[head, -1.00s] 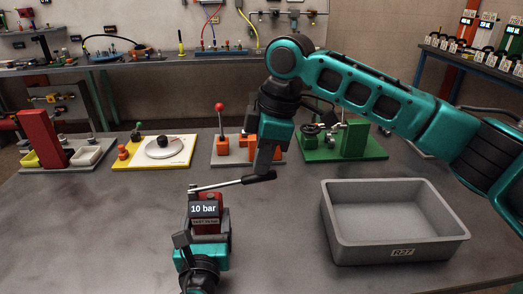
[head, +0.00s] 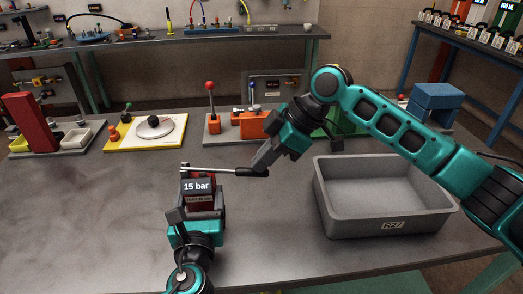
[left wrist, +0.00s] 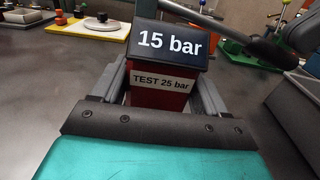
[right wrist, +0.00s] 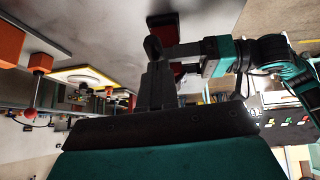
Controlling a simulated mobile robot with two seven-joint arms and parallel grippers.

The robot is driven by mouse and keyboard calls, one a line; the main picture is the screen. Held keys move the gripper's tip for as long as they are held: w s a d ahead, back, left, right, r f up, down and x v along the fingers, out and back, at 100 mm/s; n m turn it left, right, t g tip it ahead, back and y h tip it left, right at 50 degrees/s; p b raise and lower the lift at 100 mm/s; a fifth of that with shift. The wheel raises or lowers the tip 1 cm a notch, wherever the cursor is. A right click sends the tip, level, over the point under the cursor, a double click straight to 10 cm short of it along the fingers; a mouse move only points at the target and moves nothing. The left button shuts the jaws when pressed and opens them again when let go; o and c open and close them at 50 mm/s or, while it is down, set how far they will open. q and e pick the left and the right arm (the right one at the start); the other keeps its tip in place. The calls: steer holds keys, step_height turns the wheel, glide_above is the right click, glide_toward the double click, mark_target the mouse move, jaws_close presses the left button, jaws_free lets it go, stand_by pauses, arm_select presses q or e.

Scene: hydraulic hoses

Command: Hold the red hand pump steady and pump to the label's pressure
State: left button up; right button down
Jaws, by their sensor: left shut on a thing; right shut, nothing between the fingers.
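The red hand pump (head: 203,201) stands upright on the table with a black display (head: 196,187) reading 15 bar. Its label (left wrist: 160,83) reads TEST 25 bar in the left wrist view. My left gripper (head: 198,210) is shut around the pump body, one finger on each side. The pump lever (head: 210,169) runs to the right, about level, and ends in a black grip (head: 250,172). My right gripper (head: 263,164) is shut and empty, its tips at the top of that grip. It appears to touch the grip. The right wrist view shows its closed fingers (right wrist: 157,88).
A grey bin (head: 385,213) marked R27 stands right of the pump, below my right arm. Along the back are a yellow-edged board (head: 115,153), an orange fixture (head: 251,124) and a green board (head: 352,122). The table left of the pump is clear.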

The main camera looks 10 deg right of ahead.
steer(key=shift+d+f, duration=0.1)
steer(key=shift+f, duration=0.3)
steer(key=shift+r, duration=0.1)
steer(key=shift+s+r, duration=0.1)
steer(key=shift+r, duration=0.25)
steer(key=a+r+v, duration=0.1)
steer(key=a+v, duration=0.1)
steer(key=v, duration=1.1)
steer(key=shift+s+d+r, duration=0.15)
steer(key=shift+r, duration=0.15)
stand_by(0.6)
steer(key=a+r+h, duration=0.4)
steer(key=a+r, duration=0.2)
steer(key=r, duration=0.1)
steer(key=shift+a+h, duration=0.2)
steer(key=shift+h, duration=0.2)
